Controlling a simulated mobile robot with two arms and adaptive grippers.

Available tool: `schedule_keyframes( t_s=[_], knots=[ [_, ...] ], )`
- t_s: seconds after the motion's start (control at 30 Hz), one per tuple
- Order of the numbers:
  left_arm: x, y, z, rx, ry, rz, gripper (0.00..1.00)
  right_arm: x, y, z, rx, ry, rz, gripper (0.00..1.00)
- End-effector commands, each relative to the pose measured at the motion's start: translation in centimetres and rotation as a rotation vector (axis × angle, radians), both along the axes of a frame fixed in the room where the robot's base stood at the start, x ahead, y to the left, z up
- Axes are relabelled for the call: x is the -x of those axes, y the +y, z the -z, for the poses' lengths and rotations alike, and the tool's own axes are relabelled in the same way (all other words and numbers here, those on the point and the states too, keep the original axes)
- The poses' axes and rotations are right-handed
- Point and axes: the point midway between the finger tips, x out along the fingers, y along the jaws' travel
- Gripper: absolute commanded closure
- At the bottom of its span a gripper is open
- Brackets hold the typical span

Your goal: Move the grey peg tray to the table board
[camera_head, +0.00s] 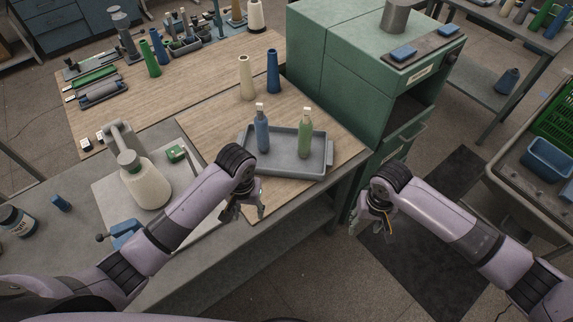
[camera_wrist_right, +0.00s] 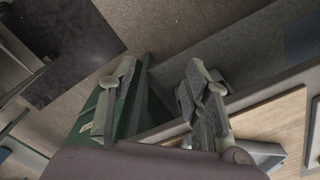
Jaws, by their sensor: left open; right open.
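The grey peg tray (camera_head: 282,168) lies on the wooden table board (camera_head: 212,122) near the table's front right corner. A blue bobbin (camera_head: 262,134) and a green bobbin (camera_head: 305,136) stand upright in it. My left gripper (camera_head: 244,211) is open and empty, in front of the tray's left part and apart from it. My right gripper (camera_head: 372,222) is open and empty, to the right of the table edge, below and right of the tray. In the right wrist view its two fingers (camera_wrist_right: 160,100) are spread apart. A grey piece beside the right finger there may be the tray; I cannot tell.
A cream cone (camera_head: 247,77) and a blue cone (camera_head: 273,71) stand behind the tray. A green cabinet (camera_head: 345,85) is at the back right of the table.

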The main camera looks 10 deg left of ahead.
Motion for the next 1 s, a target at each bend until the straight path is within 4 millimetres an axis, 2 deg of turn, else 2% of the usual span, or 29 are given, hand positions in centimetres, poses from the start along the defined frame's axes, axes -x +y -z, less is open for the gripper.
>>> schedule_keyframes(
  t_s=[0.17,0.6,0.8,1.0],
  knots=[
    [0.0,0.0,0.0,0.0,-0.001,0.0,0.56,-0.2,0.1,-1.5,-0.002,-0.004,0.0,0.56],
    [0.0,0.0,0.0,0.0,0.0,0.0,0.56,-0.6,0.2,-10.2,-0.002,-0.006,-0.001,0.56],
    [0.0,0.0,0.0,0.0,0.0,0.0,0.56,-0.7,0.2,-11.9,-0.002,-0.005,0.0,0.56],
    [0.0,0.0,0.0,0.0,0.0,0.0,0.56,-0.6,0.2,-12.2,-0.001,-0.003,0.0,0.56]
  ],
)
